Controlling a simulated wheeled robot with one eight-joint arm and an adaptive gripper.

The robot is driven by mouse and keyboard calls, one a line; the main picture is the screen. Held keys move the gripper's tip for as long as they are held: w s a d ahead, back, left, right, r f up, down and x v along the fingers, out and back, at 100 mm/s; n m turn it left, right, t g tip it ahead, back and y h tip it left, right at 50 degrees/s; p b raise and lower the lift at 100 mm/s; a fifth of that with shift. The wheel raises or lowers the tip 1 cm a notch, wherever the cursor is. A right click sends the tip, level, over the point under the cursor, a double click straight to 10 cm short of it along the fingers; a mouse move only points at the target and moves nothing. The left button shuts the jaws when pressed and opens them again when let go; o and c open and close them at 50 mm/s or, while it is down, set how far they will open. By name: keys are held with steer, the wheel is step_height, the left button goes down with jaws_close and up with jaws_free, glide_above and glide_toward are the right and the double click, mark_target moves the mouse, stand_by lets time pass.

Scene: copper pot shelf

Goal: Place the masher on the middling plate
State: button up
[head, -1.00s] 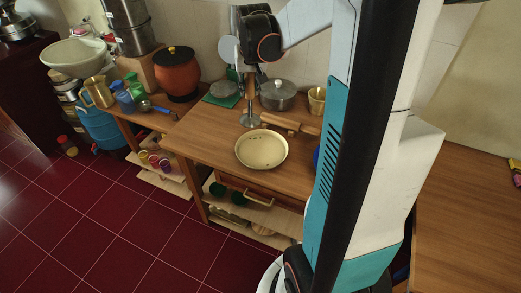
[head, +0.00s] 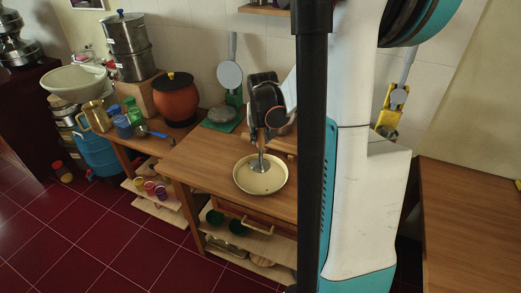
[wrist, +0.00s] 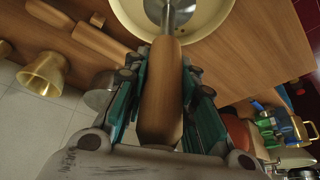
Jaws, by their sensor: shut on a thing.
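The cream plate (head: 270,183) lies on the wooden table, and part of it shows at the top of the wrist view (wrist: 215,20). My gripper (wrist: 163,85) is shut on the wooden handle of the masher (wrist: 160,105). The masher (head: 261,163) hangs upright, its metal disc low over the middle of the plate in the head view. I cannot tell if the disc touches the plate. My gripper (head: 263,125) is above the plate in the head view.
A rolling pin (wrist: 95,40) lies on the table beside the plate. A brass cup (wrist: 45,72) stands near the wall. An orange pot (head: 176,98) and a green board (head: 222,122) are to the left. The table's front left (head: 205,165) is clear.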

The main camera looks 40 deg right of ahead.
mark_target(261, 144)
steer(key=shift+f+b, duration=0.75)
steer(key=shift+f, duration=1.6)
steer(key=shift+f, duration=0.2)
steer(key=o, duration=1.1)
steer(key=shift+c, duration=0.2)
steer(key=shift+r, duration=0.2)
steer(key=shift+s+a+r, duration=0.1)
steer(key=shift+r, duration=0.25)
steer(key=p+v, duration=0.4)
steer(key=v, duration=0.7)
steer(key=shift+s+a+r, duration=0.1)
